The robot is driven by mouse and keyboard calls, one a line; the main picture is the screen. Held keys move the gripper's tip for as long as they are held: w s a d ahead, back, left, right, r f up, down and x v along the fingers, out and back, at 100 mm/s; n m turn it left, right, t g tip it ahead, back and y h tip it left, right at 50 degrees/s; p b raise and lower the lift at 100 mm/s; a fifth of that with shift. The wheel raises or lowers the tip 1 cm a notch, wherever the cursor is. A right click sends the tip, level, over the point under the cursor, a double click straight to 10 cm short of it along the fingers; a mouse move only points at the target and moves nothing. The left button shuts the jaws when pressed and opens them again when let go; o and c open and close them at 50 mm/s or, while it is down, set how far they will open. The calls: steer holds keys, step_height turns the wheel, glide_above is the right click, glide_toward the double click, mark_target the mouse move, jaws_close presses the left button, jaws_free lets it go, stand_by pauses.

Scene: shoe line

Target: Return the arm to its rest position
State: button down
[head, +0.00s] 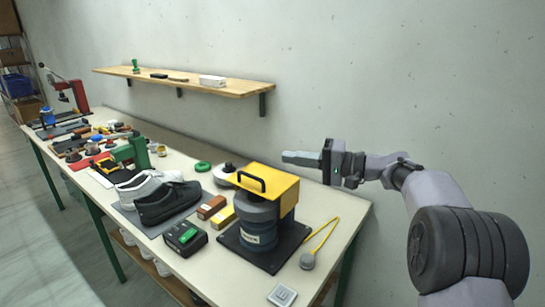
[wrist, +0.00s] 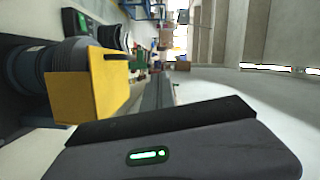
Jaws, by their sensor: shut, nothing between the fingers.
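My gripper (head: 300,157) is in the head view, right of the middle. It points left and hangs in the air above the right end of the workbench (head: 346,212), behind and above a yellow-topped machine (head: 270,187). Its fingers are together and nothing shows between them. My grey arm reaches in from the right edge of the head view. The yellow-topped machine also shows at the left of the wrist view (wrist: 85,92).
A black shoe (head: 168,203) and a white shoe (head: 135,188) sit on the bench. A small black device (head: 185,238) and a yellow-corded tool (head: 308,260) lie near the machine. A wall shelf (head: 190,82) is at the back. The air around the gripper looks clear.

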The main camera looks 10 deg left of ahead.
steer(key=s+d+m+h, duration=0.2)
steer(key=s+d+h, duration=0.2)
steer(key=s, duration=0.7)
steer(key=s+d+m+h, duration=0.1)
steer(key=s+d+h, duration=0.4)
steer(key=s, duration=0.6)
steer(key=s+d+f+m+t+h, duration=0.1)
steer(key=s+d+f+h, duration=0.2)
steer(key=s, duration=0.5)
steer(key=s+d+f+m+t+h, duration=0.1)
steer(key=s+d+f+t+h, duration=0.1)
steer(key=s+d+f, duration=0.4)
steer(key=s+d+h, duration=0.1)
steer(key=s+d, duration=0.1)
steer(key=shift+s+d+f, duration=0.2)
steer(key=shift+d+f, duration=0.1)
